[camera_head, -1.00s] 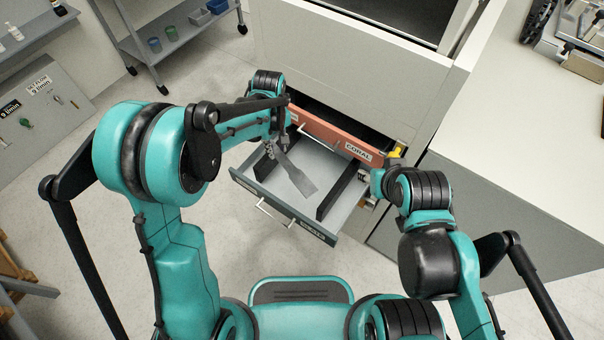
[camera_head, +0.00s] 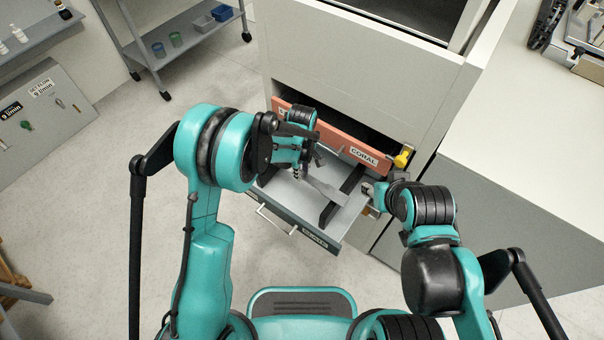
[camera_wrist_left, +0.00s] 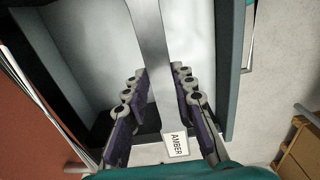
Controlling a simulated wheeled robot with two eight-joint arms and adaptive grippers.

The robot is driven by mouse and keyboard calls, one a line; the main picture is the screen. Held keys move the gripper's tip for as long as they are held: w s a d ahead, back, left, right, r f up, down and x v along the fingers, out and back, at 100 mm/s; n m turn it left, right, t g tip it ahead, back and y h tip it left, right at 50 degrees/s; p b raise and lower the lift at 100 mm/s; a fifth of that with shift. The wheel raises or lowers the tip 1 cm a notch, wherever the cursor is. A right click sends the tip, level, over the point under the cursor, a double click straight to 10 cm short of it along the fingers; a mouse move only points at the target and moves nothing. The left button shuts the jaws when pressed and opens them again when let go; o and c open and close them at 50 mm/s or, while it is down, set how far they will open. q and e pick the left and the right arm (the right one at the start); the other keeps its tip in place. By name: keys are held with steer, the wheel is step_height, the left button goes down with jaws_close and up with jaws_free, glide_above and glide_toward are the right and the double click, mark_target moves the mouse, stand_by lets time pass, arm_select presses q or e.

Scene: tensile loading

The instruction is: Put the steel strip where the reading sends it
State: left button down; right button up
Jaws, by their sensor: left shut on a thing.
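The steel strip (camera_head: 325,188) is a flat grey bar with a wider end. My left gripper (camera_head: 300,172) is shut on it and holds it over the open grey drawer (camera_head: 282,204). In the left wrist view the strip (camera_wrist_left: 154,45) runs up from between the fingers (camera_wrist_left: 160,110), above the pale drawer floor.
A coral drawer front labelled CORAL (camera_head: 363,157) sits just above the open drawer. A dark divider (camera_head: 342,195) stands inside the drawer. A yellow part (camera_head: 403,157) is at the cabinet's right. A panel with a flow label (camera_head: 40,88) is at the far left.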

arm_select(q)
steer(key=shift+w+f, duration=0.1)
steer(key=shift+f, duration=0.55)
steer(key=shift+r, duration=0.1)
steer(key=c, duration=1.3)
jaws_free()
steer(key=shift+o, duration=0.2)
